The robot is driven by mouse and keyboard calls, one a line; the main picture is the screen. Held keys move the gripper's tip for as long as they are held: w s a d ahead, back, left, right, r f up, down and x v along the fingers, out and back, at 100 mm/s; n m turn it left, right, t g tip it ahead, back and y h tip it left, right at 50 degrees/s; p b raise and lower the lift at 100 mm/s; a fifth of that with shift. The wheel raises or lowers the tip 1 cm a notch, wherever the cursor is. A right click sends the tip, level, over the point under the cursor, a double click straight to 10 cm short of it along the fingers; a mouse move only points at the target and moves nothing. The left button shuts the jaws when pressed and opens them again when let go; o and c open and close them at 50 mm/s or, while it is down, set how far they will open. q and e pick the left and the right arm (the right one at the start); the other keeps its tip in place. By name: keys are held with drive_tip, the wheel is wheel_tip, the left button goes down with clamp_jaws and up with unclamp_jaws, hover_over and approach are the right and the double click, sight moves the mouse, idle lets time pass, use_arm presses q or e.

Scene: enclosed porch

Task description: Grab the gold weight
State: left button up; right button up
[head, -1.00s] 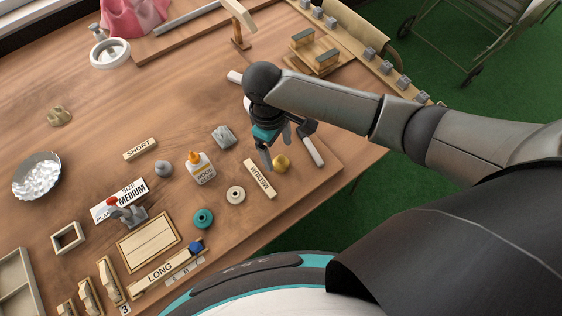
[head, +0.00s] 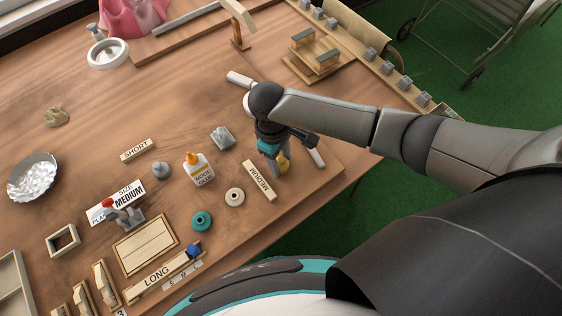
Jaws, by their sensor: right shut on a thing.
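The gold weight (head: 283,165) is a small yellow-gold piece near the right edge of the wooden table, just right of the "MEDIUM" label block. My right gripper (head: 277,165) points down over it and is shut on it, with a finger in front of it. The weight is partly hidden by the fingers. I cannot tell whether it still touches the table. My left gripper is not in view.
Close by are the "MEDIUM" block (head: 259,181), a cream ring (head: 235,197), a glue bottle (head: 199,170), a grey block (head: 222,138) and a teal spool (head: 201,221). A white-handled tool lies behind my gripper. Open wood lies to the upper left.

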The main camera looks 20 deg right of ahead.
clamp_jaws()
drive_tip(key=shift+r, duration=0.1)
idle(0.3)
